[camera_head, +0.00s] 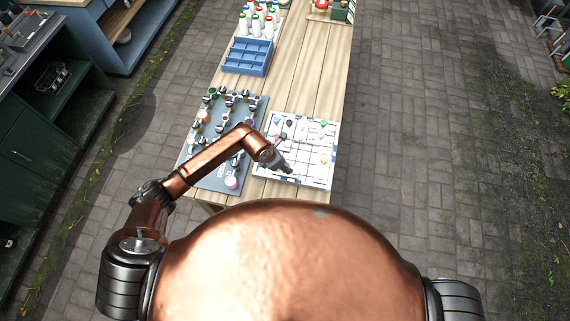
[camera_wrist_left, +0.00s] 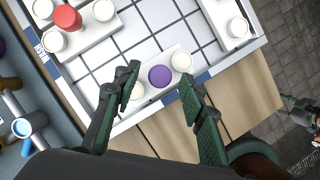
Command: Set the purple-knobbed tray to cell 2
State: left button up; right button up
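A small white tray with a purple knob (camera_wrist_left: 160,76) in the middle and a cream knob at each side lies on the white gridded board near its edge, in the left wrist view. My left gripper (camera_wrist_left: 159,80) is open, with one green finger on each side of the purple knob. I cannot tell whether the fingers touch the tray. In the head view my left gripper (camera_head: 284,168) is over the lower left part of the gridded board (camera_head: 318,180) and hides much of this tray. Cell numbers are not readable.
A white tray with a red knob (camera_wrist_left: 67,17) and another white tray (camera_wrist_left: 231,28) stand on the same board. A grey board (camera_head: 210,178) with several knobbed parts lies left of it. A blue crate (camera_head: 247,57) and several bottles (camera_head: 256,24) stand farther back.

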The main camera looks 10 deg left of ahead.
pick_arm(q)
jog(key=v, duration=1.1)
jog(key=shift+a, duration=0.15)
